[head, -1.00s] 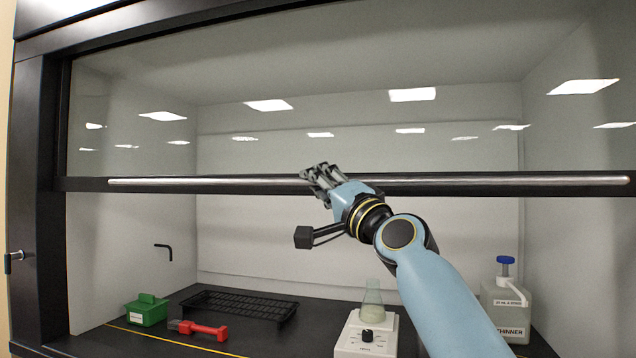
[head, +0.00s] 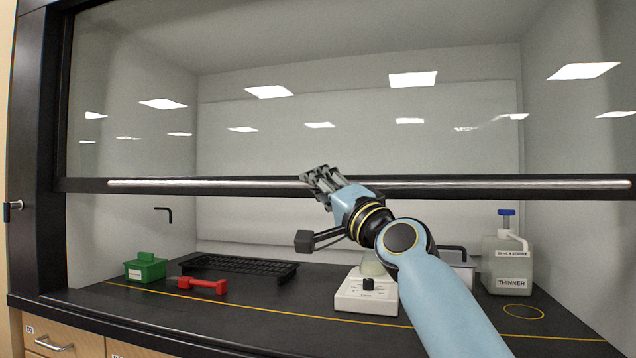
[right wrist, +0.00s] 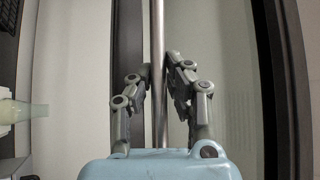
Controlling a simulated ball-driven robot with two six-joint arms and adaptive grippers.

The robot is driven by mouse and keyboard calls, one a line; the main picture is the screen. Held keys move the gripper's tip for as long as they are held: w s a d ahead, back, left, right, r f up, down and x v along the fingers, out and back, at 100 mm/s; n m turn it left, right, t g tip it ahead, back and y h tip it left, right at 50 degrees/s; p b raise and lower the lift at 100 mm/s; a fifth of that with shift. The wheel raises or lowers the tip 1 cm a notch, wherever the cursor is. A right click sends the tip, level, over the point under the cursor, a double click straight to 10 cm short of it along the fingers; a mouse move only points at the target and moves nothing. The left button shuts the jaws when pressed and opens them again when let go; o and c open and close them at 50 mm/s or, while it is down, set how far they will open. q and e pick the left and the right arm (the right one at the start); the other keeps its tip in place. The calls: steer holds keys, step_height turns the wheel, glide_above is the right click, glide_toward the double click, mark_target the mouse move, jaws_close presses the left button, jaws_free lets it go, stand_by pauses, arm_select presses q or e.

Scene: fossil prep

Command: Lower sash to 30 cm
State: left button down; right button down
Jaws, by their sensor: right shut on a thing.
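The fume hood sash (head: 330,120) is a clear pane with a dark bottom rail and a long silver handle bar (head: 480,184). The rail stands well above the black work surface, leaving a wide opening below it. My right gripper (head: 318,180) is at the bar, a little left of its middle, shut on it. In the right wrist view the bar (right wrist: 157,60) runs between the two fingers (right wrist: 160,85). My left gripper is not in view.
On the work surface (head: 250,312) stand a green box (head: 146,268), a red-handled tool (head: 205,285), a black rack (head: 238,265), a white stirrer (head: 365,295) with a flask partly hidden by my arm, and a thinner jug (head: 508,262). A yellow line runs along the front.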

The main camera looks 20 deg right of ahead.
steer(key=shift+r, duration=0.1)
steer(key=c, duration=1.3)
jaws_free()
steer(key=v, duration=1.2)
steer(key=shift+d, duration=0.1)
